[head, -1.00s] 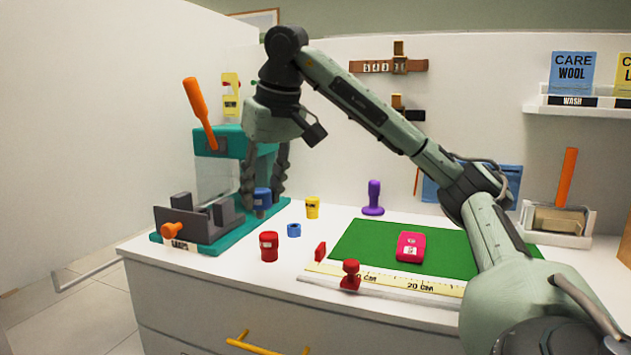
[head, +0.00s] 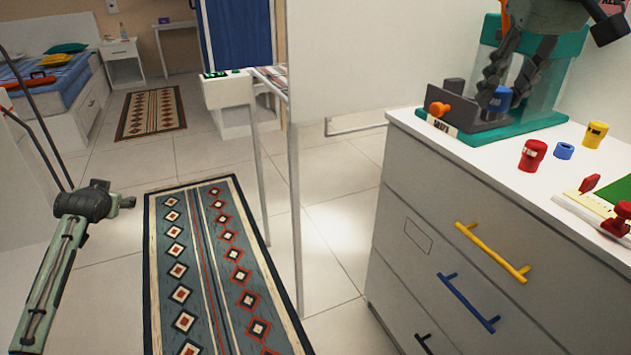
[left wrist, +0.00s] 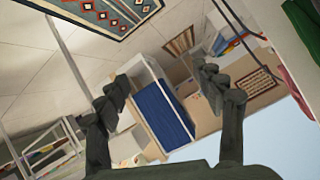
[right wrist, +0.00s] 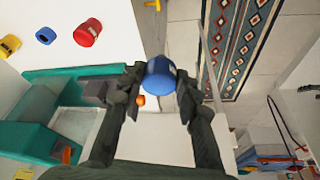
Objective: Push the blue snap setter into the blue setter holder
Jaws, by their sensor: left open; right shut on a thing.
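The blue snap setter (head: 500,98) is gripped between the fingers of my right gripper (head: 511,84). It is in the air in front of the teal press, above the counter. In the right wrist view the setter's round blue end (right wrist: 160,76) shows between the fingertips. The blue setter holder (head: 564,151) is a small ring on the white counter, to the right of and below the held setter. It also shows in the right wrist view (right wrist: 45,35), apart from the gripper. My left gripper (left wrist: 163,88) is open and empty, away from the counter.
A red pot (head: 532,155) and a yellow pot (head: 595,134) stand beside the holder. The teal press (head: 545,120) with its orange knob is behind the gripper. Red stamps and a green mat (head: 608,196) lie at right. A patterned rug (head: 215,270) covers the floor at left.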

